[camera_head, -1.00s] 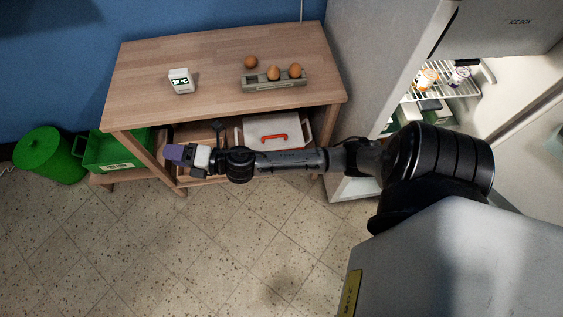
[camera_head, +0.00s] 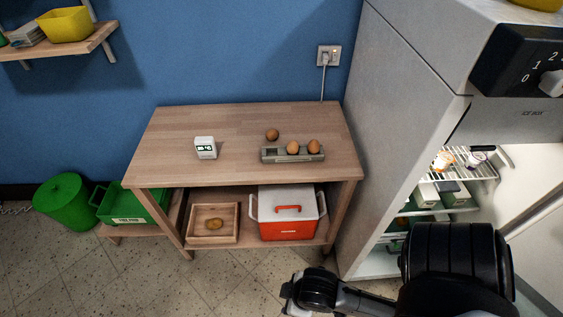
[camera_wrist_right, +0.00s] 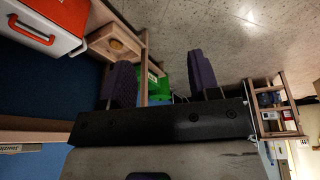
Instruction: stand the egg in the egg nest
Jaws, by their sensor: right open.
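A loose brown egg (camera_head: 272,134) lies on the wooden table just behind the egg nest. The egg nest (camera_head: 292,157) is a low grey tray near the table's front right; two eggs, one in the middle (camera_head: 293,148) and one at the right (camera_head: 314,146), stand in it, and its left place looks empty. My right arm is at the lower right of the head view, below and in front of the table, well away from the egg. In the right wrist view my right gripper (camera_wrist_right: 160,58) is open, with nothing between its dark purple fingers. My left gripper is not in view.
A white digital timer (camera_head: 205,148) stands left of the nest on the wooden table (camera_head: 170,173). A red-and-white cool box (camera_head: 287,228) and a wooden tray (camera_head: 214,239) sit on the shelf below. The fridge (camera_head: 390,120) bounds the table's right side.

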